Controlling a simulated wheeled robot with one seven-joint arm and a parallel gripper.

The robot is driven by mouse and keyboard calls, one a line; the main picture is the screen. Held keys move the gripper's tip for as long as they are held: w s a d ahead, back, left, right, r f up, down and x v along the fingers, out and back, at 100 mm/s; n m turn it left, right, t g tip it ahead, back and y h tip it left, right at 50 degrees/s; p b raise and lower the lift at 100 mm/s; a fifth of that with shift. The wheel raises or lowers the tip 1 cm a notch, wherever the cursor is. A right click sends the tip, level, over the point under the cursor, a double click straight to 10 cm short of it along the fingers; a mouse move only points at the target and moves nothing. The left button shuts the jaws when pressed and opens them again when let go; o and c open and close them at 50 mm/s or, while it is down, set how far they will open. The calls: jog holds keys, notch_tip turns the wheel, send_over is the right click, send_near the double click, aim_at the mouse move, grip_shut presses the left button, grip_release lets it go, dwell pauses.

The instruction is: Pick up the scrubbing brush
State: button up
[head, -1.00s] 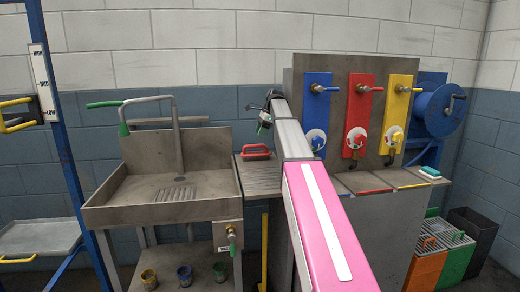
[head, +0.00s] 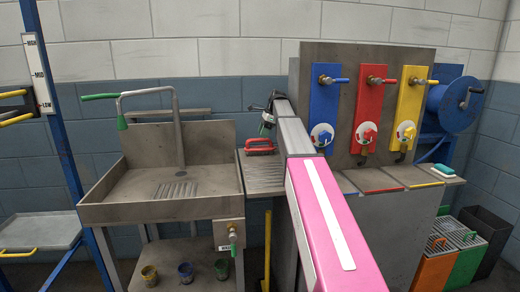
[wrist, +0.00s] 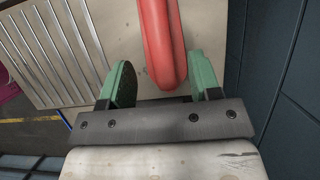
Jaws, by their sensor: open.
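The scrubbing brush (head: 259,146) has a red handle and lies on the ribbed metal drainboard to the right of the sink. In the wrist view the red brush (wrist: 163,40) runs lengthwise between the two green fingers. My gripper (wrist: 160,68) is open, with a finger on each side of the brush. The right finger is nearer to the brush, and the left finger has a wider gap. In the head view my gripper (head: 266,122) shows above and just behind the brush, partly hidden by my pink and grey arm. The brush's underside is hidden.
The sink (head: 165,192) with its tall tap stands left of the drainboard (head: 262,175). A panel with blue, red and yellow valve plates (head: 372,108) stands to the right. A teal and white block (head: 437,171) lies on the right ledge. The wall is close behind.

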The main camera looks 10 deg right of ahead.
aim_at(260, 140)
jog(key=x, duration=0.5)
jog(key=shift+d, duration=0.15)
jog(key=c, duration=1.1)
jog(key=shift+o, duration=0.2)
jog(key=shift+r, duration=0.2)
jog(key=shift+r, duration=0.25)
jog(key=r, duration=0.3)
jog(key=shift+s+a+r, duration=0.2)
jog(key=shift+s+r, duration=0.15)
jog(key=shift+r, duration=0.05)
jog(key=s+a+r, duration=0.5)
jog(key=s+r, duration=0.1)
jog(key=s, duration=0.3)
jog(key=shift+s+a+r, duration=0.15)
jog(key=shift+a+r, duration=0.05)
jog(key=shift+a, duration=0.05)
